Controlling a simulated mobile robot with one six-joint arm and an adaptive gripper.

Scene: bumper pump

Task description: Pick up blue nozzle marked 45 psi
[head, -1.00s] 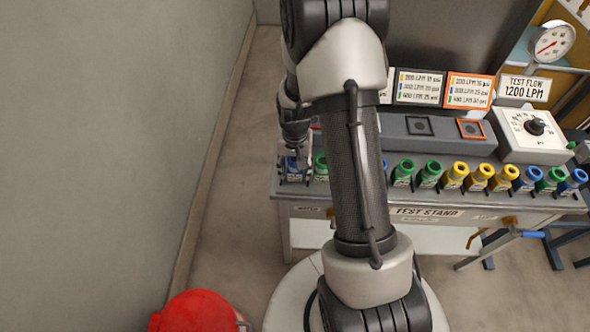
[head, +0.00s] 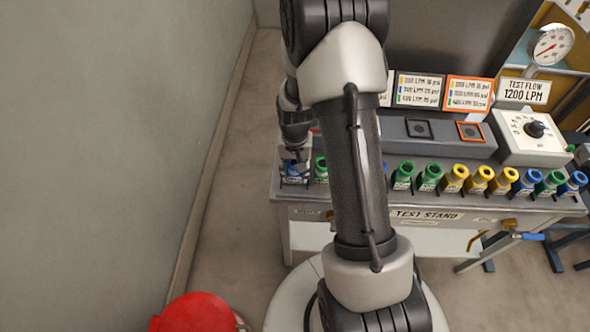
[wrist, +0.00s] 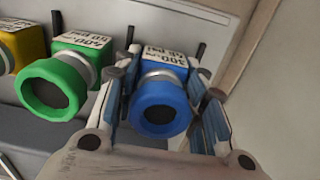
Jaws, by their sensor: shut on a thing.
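A blue nozzle (wrist: 160,108) sits between the fingers of my gripper (wrist: 165,100) in the wrist view, its round mouth facing the camera. Its white label is partly legible and seems to begin with 300; I cannot read its psi figure for certain. My gripper is shut on this nozzle, one finger on each side. In the head view the same blue nozzle (head: 293,178) is at the far left end of the test stand row, mostly hidden under my gripper (head: 295,160). I cannot tell whether it is clear of the rack.
A green nozzle (wrist: 58,85) stands close to the left in the wrist view, with a yellow one (wrist: 12,50) beyond. Several more nozzles line the test stand (head: 370,205). A wall (head: 110,140) rises on the left, and a red round object (head: 197,312) is on the floor.

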